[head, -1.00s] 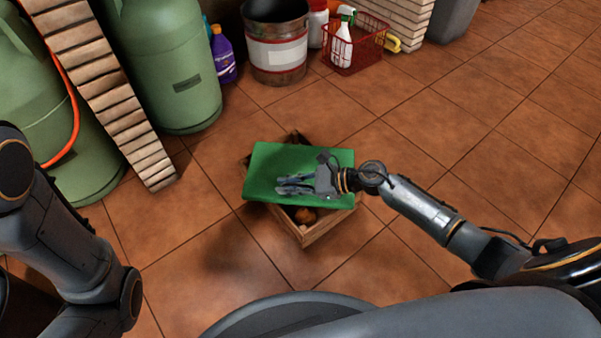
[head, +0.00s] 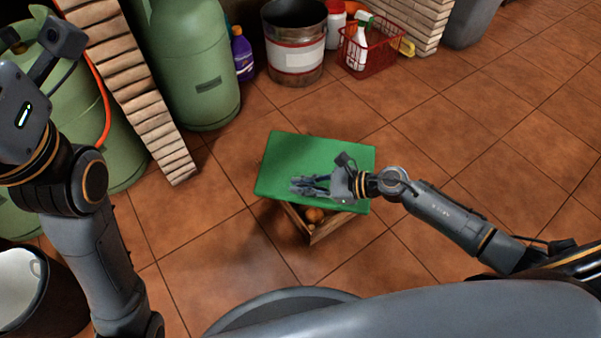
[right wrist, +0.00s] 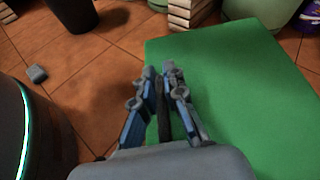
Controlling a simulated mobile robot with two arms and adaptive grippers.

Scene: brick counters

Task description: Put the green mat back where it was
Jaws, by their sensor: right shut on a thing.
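The green mat (head: 310,160) is a flat, stiff-looking sheet held above a wooden crate (head: 325,231) on the floor. It hides most of the crate; only the near corner and an orange-brown round item (head: 314,215) inside show. My right gripper (head: 297,186) is shut on the mat and lies across its near part in the head view. In the right wrist view the mat (right wrist: 225,80) spreads to the right of the closed fingers (right wrist: 163,72). My left arm is raised at the left edge; its gripper (head: 42,42) shows only in part and its jaws are unclear.
Green gas cylinders (head: 190,60) and a brick pillar (head: 130,90) stand at the left. A metal bucket (head: 295,45), a purple bottle (head: 242,55) and a red basket (head: 368,55) stand behind. A dark bin with a white lining (head: 20,290) is lower left. Floor to the right is clear.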

